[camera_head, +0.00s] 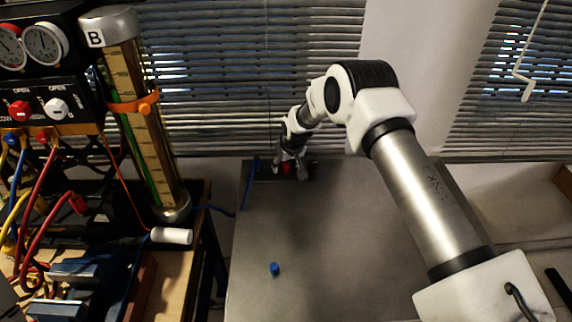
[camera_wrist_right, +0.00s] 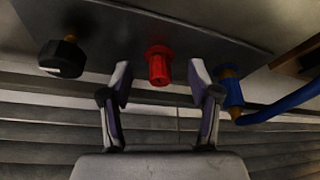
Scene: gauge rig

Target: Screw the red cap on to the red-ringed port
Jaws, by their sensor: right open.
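The red cap (camera_wrist_right: 158,68) sits at the dark plate (camera_wrist_right: 215,33) in the right wrist view, in line with where a port would be; the red ring itself cannot be told apart from it. My right gripper (camera_wrist_right: 160,80) is open, with one finger on each side of the red cap and a gap to both. In the head view my right gripper (camera_head: 291,164) is small at the back of the table, with a bit of the red cap (camera_head: 288,169) showing by it. My left gripper is not in view.
A black knob (camera_wrist_right: 61,57) and a blue hose fitting (camera_wrist_right: 231,92) flank the red cap on the plate. A blue cap (camera_head: 275,269) stands on the grey table (camera_head: 330,285), otherwise largely clear. The gauge rig (camera_head: 45,85) and a tall column (camera_head: 145,125) stand at left.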

